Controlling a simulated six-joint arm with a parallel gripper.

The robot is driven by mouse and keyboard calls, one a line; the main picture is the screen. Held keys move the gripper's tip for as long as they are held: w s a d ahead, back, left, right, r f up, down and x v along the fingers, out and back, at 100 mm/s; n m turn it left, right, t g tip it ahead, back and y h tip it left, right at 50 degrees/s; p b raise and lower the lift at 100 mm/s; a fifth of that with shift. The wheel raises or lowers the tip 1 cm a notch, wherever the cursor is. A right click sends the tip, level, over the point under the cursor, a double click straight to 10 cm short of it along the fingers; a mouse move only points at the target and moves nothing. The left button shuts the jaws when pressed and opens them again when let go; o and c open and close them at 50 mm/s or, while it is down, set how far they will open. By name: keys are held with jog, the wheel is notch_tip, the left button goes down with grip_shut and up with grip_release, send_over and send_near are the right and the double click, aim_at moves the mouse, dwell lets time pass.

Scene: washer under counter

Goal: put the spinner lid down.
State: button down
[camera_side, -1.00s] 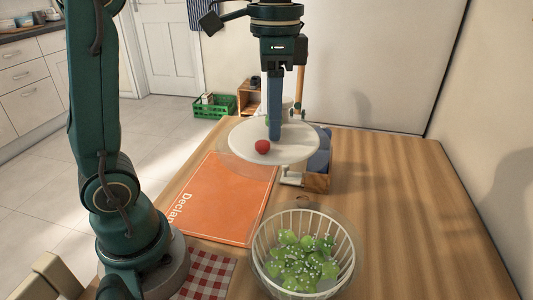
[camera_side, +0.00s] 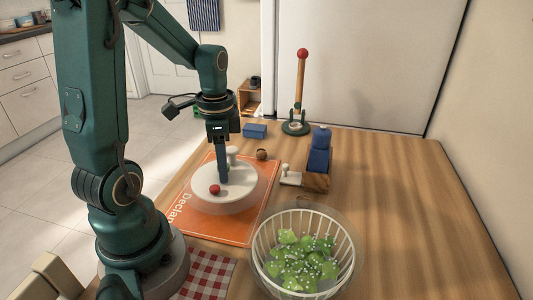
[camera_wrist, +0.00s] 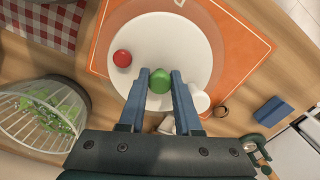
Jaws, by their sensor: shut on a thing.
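The spinner lid (camera_side: 240,190) is a round white disc with a clear rim and a small red knob (camera_side: 215,189) off its middle. It lies level over the orange mat (camera_side: 257,215); I cannot tell whether it touches the mat. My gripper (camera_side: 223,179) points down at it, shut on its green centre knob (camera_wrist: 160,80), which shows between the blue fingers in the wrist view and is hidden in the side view. The spinner bowl (camera_side: 262,265), with a slatted basket of green leaves (camera_side: 300,258), stands uncovered at the front.
A white thing (camera_side: 233,153) stands close behind the lid, with a small brown round object (camera_side: 262,154) beside it. A blue block (camera_side: 255,131), a stand with a red-topped wooden rod (camera_side: 300,85) and a blue-and-wood object (camera_side: 319,160) are farther back. The table's right side is clear.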

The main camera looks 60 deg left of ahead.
jog(key=shift+f, duration=2.15)
jog(key=shift+f, duration=0.1)
jog(key=c, duration=0.6)
grip_release()
notch_tip(320, 180, up, 12)
jog(key=shift+r, duration=0.1)
jog(key=shift+d+r, duration=0.1)
jog(key=shift+d, duration=0.25)
jog(key=s+d+n+t, duration=0.3)
jog(key=d+n+t, duration=0.1)
jog(key=d, duration=0.8)
jog(key=shift+s+d+r+t, duration=0.15)
jog(key=shift+s+r+t, duration=0.25)
jog(key=shift+t, duration=0.4)
